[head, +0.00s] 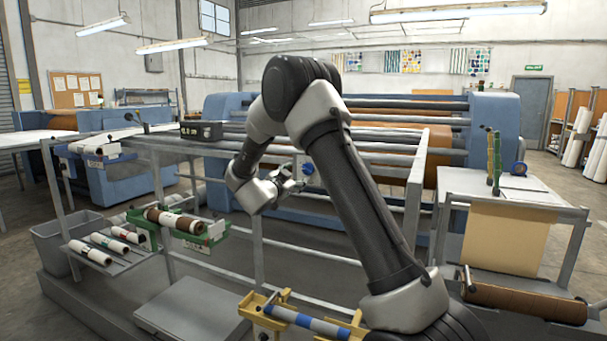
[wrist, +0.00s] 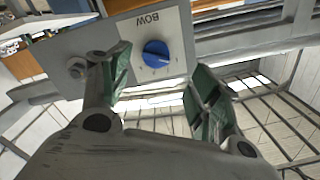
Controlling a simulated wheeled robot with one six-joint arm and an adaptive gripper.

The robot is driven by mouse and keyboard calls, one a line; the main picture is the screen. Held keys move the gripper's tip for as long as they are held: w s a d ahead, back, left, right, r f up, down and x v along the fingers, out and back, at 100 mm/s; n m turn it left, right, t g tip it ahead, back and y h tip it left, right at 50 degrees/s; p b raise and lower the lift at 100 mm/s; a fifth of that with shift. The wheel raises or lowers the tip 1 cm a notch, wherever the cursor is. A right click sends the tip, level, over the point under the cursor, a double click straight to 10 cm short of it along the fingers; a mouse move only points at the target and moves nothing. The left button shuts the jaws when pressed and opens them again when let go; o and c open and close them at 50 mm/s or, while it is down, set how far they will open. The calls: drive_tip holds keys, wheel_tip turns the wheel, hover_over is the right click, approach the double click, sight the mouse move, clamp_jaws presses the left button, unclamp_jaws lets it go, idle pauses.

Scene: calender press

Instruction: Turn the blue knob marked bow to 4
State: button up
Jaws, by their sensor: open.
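The blue knob (wrist: 155,53) sits on a white plate marked BOW (wrist: 172,25), which appears upside down in the wrist view. The plate is on a grey panel. Scale marks around the knob are too small to read, so I cannot tell its setting. My gripper (wrist: 158,65) is open, with its two green-padded fingers on either side of the knob in the picture. The fingers appear apart from the knob, and nothing is between them. In the head view, my gripper (head: 290,180) is near the press rail beside a small blue knob (head: 309,169).
A grey bolt head (wrist: 76,67) is on the panel beside the left finger. Metal rails (head: 370,148) of the press run behind my arm. A green cradle with a roll (head: 175,220) is at lower left, and a yellow cradle (head: 262,305) is at the front.

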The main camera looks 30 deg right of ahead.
sight(304, 172)
drive_tip(key=x, duration=0.7)
drive_tip(key=shift+d+f, duration=0.1)
drive_tip(key=shift+d, duration=0.4)
drive_tip(key=c, duration=1)
